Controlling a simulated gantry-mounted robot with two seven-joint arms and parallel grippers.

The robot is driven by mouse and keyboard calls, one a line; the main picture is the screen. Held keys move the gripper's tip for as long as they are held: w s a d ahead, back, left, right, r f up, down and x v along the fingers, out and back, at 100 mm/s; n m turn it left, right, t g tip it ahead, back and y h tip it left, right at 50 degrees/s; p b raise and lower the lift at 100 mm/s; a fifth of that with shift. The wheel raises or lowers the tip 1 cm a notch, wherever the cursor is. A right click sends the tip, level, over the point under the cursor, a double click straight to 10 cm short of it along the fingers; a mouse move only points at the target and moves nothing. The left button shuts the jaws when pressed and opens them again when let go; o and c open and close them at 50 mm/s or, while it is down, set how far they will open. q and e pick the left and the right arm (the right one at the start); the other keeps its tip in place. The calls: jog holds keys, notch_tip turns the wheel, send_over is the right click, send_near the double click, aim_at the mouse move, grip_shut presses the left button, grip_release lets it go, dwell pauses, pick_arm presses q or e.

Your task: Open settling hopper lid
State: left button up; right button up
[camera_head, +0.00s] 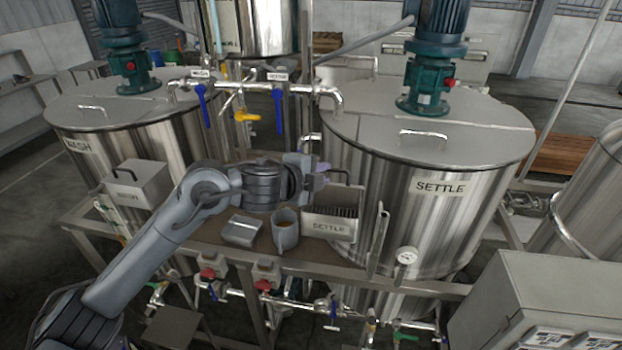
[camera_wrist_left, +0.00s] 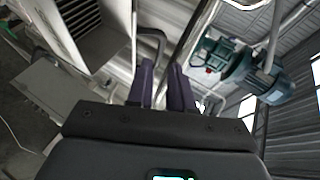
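The settling hopper (camera_head: 328,229), a grey box labelled SETTLE, stands in front of the SETTLE tank. Its top is open, showing a dark slotted inside. A grey plate (camera_head: 347,196), seemingly its lid, stands raised at the back. A dark bent handle (camera_head: 341,173) rises there; it also shows in the left wrist view (camera_wrist_left: 150,33). My left gripper (camera_head: 322,168) is beside this handle. In the left wrist view its purple fingers (camera_wrist_left: 162,88) are apart, with the handle's end near the gap; contact cannot be told. My right gripper is not in view.
A metal scoop or tray (camera_head: 241,230) and a grey cup (camera_head: 285,230) sit on the bench left of the hopper. The closed WASH hopper (camera_head: 138,184) is farther left. The SETTLE tank (camera_head: 440,190) stands close behind. Pipes with blue-handled valves (camera_head: 278,110) run above.

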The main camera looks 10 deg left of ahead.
pick_arm(q)
jog(key=shift+v, duration=1.9)
